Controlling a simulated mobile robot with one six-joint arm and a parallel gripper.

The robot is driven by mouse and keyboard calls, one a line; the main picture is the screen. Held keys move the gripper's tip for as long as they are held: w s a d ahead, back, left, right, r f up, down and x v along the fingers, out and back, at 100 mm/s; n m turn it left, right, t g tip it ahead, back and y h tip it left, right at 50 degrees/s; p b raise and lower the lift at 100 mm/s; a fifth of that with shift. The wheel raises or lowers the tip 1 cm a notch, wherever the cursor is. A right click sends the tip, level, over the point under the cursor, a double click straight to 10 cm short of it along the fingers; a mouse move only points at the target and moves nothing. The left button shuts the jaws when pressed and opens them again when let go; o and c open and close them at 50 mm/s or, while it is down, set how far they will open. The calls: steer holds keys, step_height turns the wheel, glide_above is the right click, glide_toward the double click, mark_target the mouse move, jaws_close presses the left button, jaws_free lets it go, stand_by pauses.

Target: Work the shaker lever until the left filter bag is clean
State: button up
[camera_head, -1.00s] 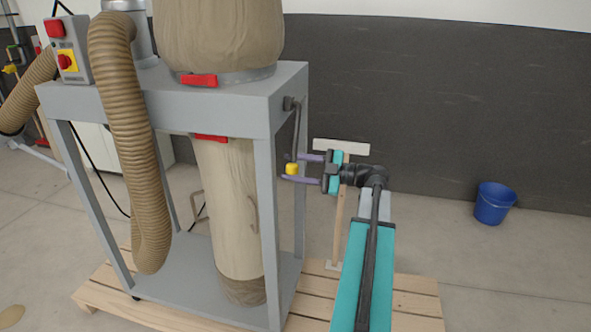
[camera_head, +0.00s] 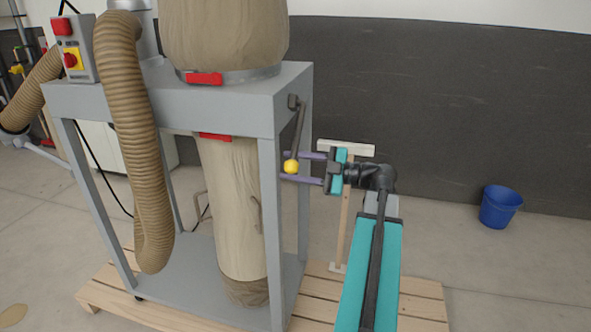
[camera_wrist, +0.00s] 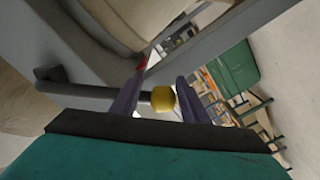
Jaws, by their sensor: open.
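The shaker lever (camera_head: 299,128) is a dark rod hanging from a pivot on the right side of the grey frame, with a yellow knob (camera_head: 291,167) at its lower end. My gripper (camera_head: 289,166) is open, its two purple fingers above and below the knob. In the wrist view the knob (camera_wrist: 163,99) sits between the fingers, with a gap at least on its left. A beige upper bag (camera_head: 222,35) with brownish streaks is clamped on top of the frame; its top is cut off. A lower beige bag (camera_head: 238,210) hangs beneath. I cannot tell which is the left filter bag.
The grey frame (camera_head: 180,103) stands on a wooden pallet (camera_head: 325,300). A ribbed hose (camera_head: 140,140) and a switch box (camera_head: 72,50) are at left. A wooden stand (camera_head: 344,225) is behind my gripper. A blue bucket (camera_head: 499,206) stands on open floor at right.

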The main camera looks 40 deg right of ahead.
mark_target(290, 163)
steer(key=shift+s+a+r, duration=0.5)
steer(key=shift+a+r, duration=0.3)
steer(key=shift+r, duration=0.1)
steer(key=shift+s+a+r, duration=0.3)
steer(key=shift+a+r, duration=0.2)
steer(key=shift+r, duration=0.25)
steer(key=d+f+b, duration=0.1)
steer(key=b, duration=0.1)
steer(key=w+d+f+b, duration=0.1)
steer(key=f+b, duration=0.1)
steer(key=d+f+b, duration=0.1)
steer(key=b, duration=0.1)
steer(key=shift+w+f, duration=0.25)
steer(key=shift+w, duration=0.15)
